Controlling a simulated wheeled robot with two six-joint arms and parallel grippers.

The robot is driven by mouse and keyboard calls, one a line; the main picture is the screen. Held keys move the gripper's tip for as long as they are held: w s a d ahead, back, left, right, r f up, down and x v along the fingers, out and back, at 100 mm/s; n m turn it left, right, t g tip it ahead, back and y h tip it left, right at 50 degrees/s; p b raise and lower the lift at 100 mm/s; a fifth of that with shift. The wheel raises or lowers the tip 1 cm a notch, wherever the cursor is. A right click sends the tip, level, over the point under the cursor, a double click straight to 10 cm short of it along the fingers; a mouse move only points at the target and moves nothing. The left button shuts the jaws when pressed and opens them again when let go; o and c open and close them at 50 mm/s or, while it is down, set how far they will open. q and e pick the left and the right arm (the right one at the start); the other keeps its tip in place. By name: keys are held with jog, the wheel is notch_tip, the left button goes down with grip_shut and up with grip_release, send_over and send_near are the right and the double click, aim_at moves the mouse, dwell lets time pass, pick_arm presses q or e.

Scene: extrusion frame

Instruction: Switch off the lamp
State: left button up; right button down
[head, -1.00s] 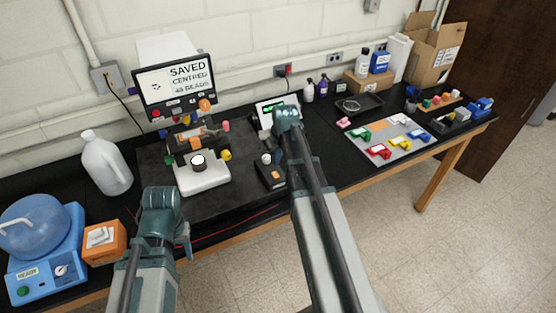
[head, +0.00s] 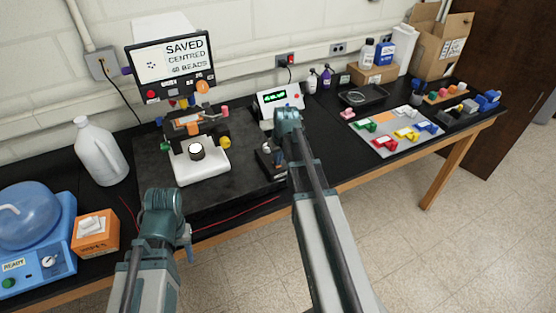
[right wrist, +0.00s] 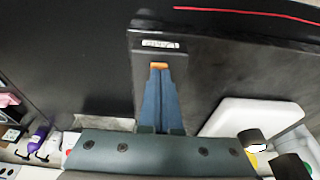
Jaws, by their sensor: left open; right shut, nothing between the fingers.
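A small black box (head: 263,168) with a pale knob stands at the front right of the dark slab, beside the white microscope (head: 205,168). In the right wrist view the box (right wrist: 146,88) has a white label, too small to read surely, and an orange switch (right wrist: 159,65). My right gripper (right wrist: 158,72) is shut and empty, its blue fingertips at the switch's edge, partly covering it; I cannot tell whether they touch. In the head view my right gripper (head: 281,158) is over the box. A pale disc (head: 196,152) shows on the microscope. My left gripper (head: 188,252) hangs low at the front, mostly hidden.
A screen (head: 170,62) reading "SAVED" stands behind the microscope. A green-lit display box (head: 278,98) is behind the black box. A jug (head: 102,152), an orange box (head: 95,235) and a blue device (head: 35,245) stand left. A tray of coloured pieces (head: 385,125) is right.

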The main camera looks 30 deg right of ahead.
jog(key=shift+s+f, duration=0.1)
jog(key=shift+f, duration=0.15)
jog(key=shift+r, duration=0.1)
jog(key=shift+w+r, duration=0.2)
jog(key=shift+w, duration=0.6)
jog(key=shift+r+p, duration=0.1)
jog(key=shift+p, duration=0.2)
jog(key=shift+p+v, duration=0.8)
jog(key=s+p+v, duration=0.2)
jog(key=p+v, duration=0.9)
jog(key=v, duration=0.1)
jog(key=shift+f, duration=0.25)
